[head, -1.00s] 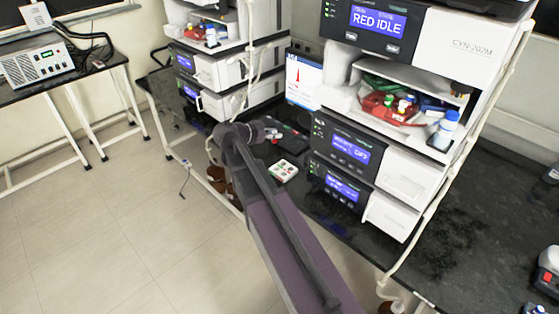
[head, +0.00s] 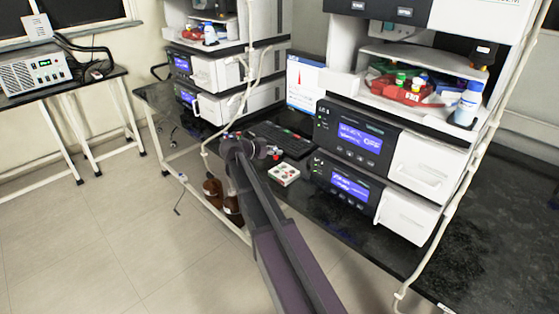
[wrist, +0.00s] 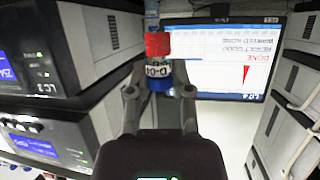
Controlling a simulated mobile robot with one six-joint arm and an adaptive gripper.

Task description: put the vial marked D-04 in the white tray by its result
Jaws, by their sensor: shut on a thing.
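My gripper (wrist: 160,90) is shut on a small vial (wrist: 158,68) with a red cap, a white label and a blue band. The label reads upside down and looks like D-0 plus an unclear last digit. A small white tray (head: 284,174) with coloured spots lies on the bench just right of and below my gripper. A monitor (wrist: 232,60) marked LC 4 shows red text, upside down, and a red peak in the wrist view.
Stacked instruments (head: 350,135) with blue displays stand right of the white tray. Above them a shelf holds a red tray (head: 400,90) of capped items and a blue-capped bottle (head: 469,102). A keyboard (head: 280,138) lies behind my gripper. Brown bottles (head: 213,190) stand below the bench.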

